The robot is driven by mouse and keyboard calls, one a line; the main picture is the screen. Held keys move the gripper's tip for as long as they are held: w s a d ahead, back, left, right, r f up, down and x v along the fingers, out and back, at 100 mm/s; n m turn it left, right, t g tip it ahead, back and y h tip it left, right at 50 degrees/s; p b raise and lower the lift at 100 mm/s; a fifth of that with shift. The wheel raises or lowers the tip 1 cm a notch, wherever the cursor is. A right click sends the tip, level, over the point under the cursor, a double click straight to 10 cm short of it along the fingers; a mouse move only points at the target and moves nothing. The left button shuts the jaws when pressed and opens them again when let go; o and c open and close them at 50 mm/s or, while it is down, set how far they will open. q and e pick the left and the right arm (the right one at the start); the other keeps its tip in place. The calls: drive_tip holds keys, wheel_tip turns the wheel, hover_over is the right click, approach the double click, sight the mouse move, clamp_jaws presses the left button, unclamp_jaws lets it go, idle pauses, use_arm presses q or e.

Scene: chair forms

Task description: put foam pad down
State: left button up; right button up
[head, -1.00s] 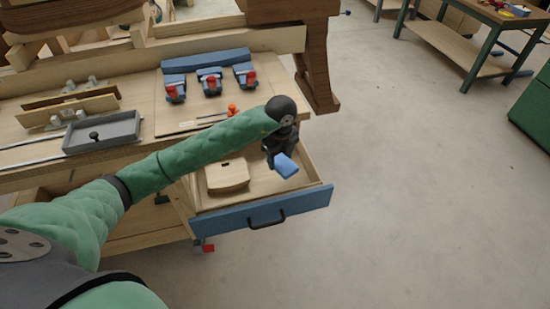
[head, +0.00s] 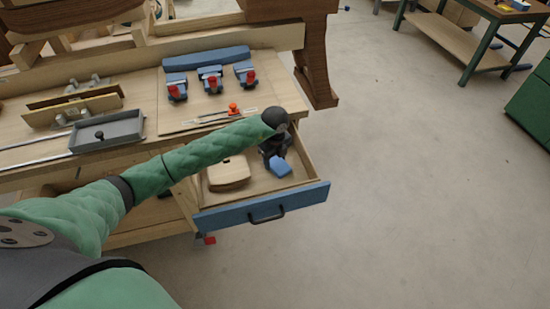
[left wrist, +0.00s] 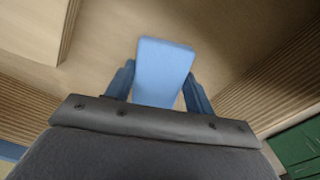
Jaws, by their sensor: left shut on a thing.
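The blue foam pad (head: 280,168) is in the open drawer's right part, low over or at its floor; I cannot tell if it touches. My left gripper (head: 274,160) reaches down into the drawer and is shut on the pad. In the left wrist view the pad (left wrist: 164,72) sits between the two blue fingers (left wrist: 157,88), with the wooden drawer floor beyond it. The drawer (head: 262,206) has a blue front with a dark handle. My right gripper is not in view.
A wooden block with a slot (head: 229,173) lies in the drawer, left of the pad. The bench top (head: 150,100) above holds a grey tray (head: 105,132) and several blue clamps with red parts (head: 211,79).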

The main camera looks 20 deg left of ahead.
use_arm(q)
drive_tip(key=shift+f, duration=0.1)
drive_tip(key=o, duration=0.9)
drive_tip(key=shift+o, duration=0.2)
